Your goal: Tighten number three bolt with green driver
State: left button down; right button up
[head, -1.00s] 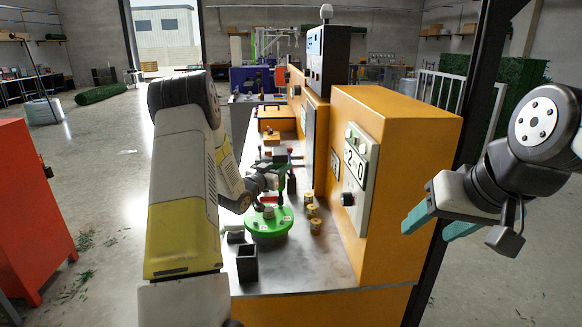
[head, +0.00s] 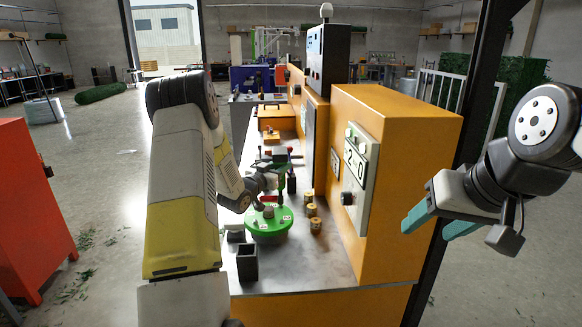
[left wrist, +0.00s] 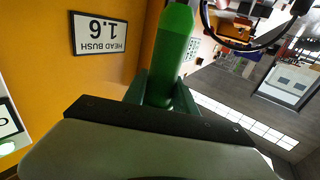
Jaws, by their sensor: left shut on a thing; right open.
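The green driver (left wrist: 172,50) is clamped between the fingers of my left gripper (left wrist: 160,95) in the left wrist view. In the head view, my left gripper (head: 277,181) holds the driver (head: 282,188) roughly upright above the green round plate (head: 264,232) on the bench. The plate carries small pale number labels and a raised piece in its middle. The bolts are too small to tell apart, and I cannot tell whether the driver tip touches one. My right gripper (head: 432,224) is open and empty, right of the orange cabinet.
Several brass cylinders (head: 315,226) stand right of the plate. A black open box (head: 247,264) stands in front of it. The tall orange cabinet (head: 400,190) bounds the bench on the right. A red cabinet (head: 30,215) stands on the left.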

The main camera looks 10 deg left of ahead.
pick_arm(q)
jog(key=shift+f, duration=1.2)
dwell(1.6)
jog(key=shift+r, duration=2.65)
